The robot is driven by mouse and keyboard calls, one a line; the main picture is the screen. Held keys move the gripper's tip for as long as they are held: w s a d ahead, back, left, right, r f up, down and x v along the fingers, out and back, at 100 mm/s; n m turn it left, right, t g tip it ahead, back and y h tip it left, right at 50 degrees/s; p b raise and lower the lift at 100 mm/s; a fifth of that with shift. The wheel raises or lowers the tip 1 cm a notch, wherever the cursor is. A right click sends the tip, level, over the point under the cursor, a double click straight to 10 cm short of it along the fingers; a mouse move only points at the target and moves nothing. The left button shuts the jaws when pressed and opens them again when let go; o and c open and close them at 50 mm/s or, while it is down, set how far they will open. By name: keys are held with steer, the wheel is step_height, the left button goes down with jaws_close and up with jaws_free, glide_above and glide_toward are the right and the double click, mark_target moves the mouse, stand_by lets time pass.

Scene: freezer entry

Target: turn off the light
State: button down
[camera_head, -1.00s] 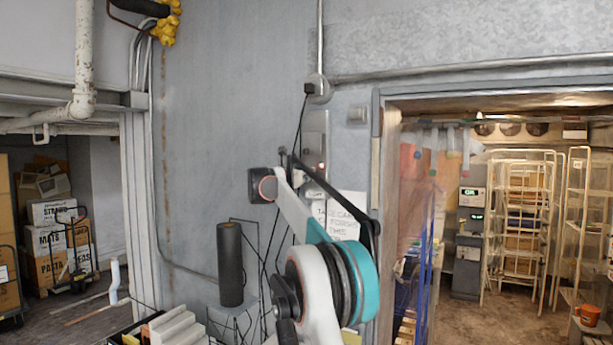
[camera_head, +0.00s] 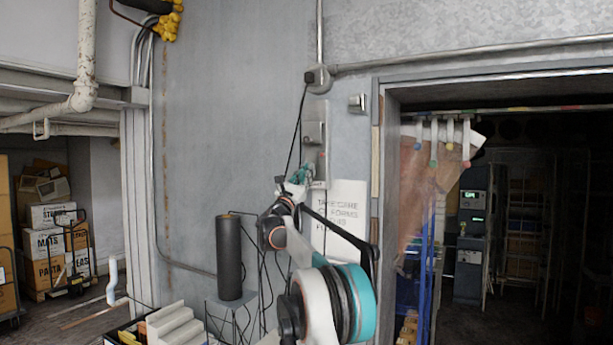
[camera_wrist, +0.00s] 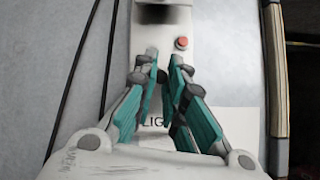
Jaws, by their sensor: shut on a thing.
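A grey metal switch box (camera_head: 314,132) is mounted on the wall left of the freezer doorway. In the wrist view its panel (camera_wrist: 192,75) has a red round button or lamp (camera_wrist: 182,43) on the right side. My gripper (camera_head: 301,174) is at the lower part of the box; in the wrist view its teal fingers (camera_wrist: 163,56) point up against the panel, below and left of the red button. The fingers are closed in on a small switch part, mostly hidden between them. The freezer room (camera_head: 520,220) through the doorway is dark.
A paper sign (camera_head: 345,212) hangs below the box. A black cylinder (camera_head: 229,258) stands on a wire stand to the left. Strip curtains and a blue rack (camera_head: 427,265) are at the doorway's left side. Cartons (camera_head: 48,216) stand at far left.

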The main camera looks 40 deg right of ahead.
steer(key=shift+f+h, duration=0.2)
steer(key=shift+h, duration=0.2)
steer(key=c, duration=1.7)
jaws_free()
steer(key=shift+o, duration=0.2)
steer(key=v, duration=1.2)
steer(key=shift+d, duration=0.1)
